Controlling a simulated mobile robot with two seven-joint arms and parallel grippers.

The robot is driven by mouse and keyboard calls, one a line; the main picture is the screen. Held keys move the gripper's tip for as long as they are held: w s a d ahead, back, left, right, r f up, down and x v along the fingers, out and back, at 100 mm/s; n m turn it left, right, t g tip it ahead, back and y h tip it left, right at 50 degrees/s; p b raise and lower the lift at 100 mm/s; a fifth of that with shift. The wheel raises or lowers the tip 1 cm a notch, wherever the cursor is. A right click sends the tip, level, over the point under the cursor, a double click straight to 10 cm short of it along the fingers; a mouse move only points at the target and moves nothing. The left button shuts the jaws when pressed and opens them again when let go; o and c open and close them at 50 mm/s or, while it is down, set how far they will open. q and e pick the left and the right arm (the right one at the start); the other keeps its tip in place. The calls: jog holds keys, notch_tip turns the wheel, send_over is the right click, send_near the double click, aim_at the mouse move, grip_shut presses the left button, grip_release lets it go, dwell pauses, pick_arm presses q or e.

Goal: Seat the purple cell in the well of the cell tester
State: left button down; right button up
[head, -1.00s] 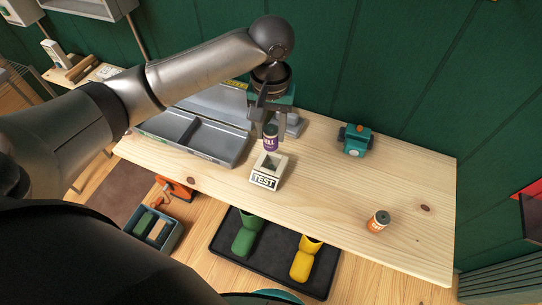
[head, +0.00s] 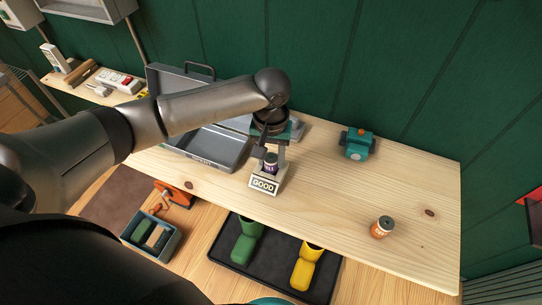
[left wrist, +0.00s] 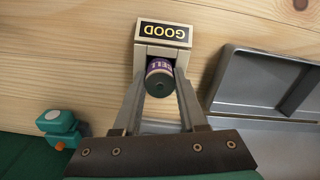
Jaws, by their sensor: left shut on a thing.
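The cell tester (head: 264,185) stands on the wooden bench, and its front sign reads GOOD. The sign also shows upside down on the tester in the left wrist view (left wrist: 163,32). The purple cell (head: 270,162) stands upright in the tester's well, its lower part hidden by the tester walls. In the left wrist view the purple cell (left wrist: 159,78) shows its dark end between the fingers. My left gripper (head: 270,152) comes down from above and is shut on the purple cell. My right gripper is not in view.
An orange cell (head: 382,227) stands at the bench's right. A teal device (head: 357,144) sits near the wall. An open grey case (head: 205,148) lies left of the tester. A black tray (head: 272,262) with green and yellow boots is on the floor. The bench between tester and orange cell is clear.

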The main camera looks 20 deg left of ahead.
aim_at(271, 158)
pick_arm(q)
jog(key=shift+c, duration=2.3)
grip_release()
jog(key=shift+f, duration=0.1)
notch_tip(271, 158, up, 12)
jog(key=p, duration=0.2)
jog(key=shift+r, duration=0.2)
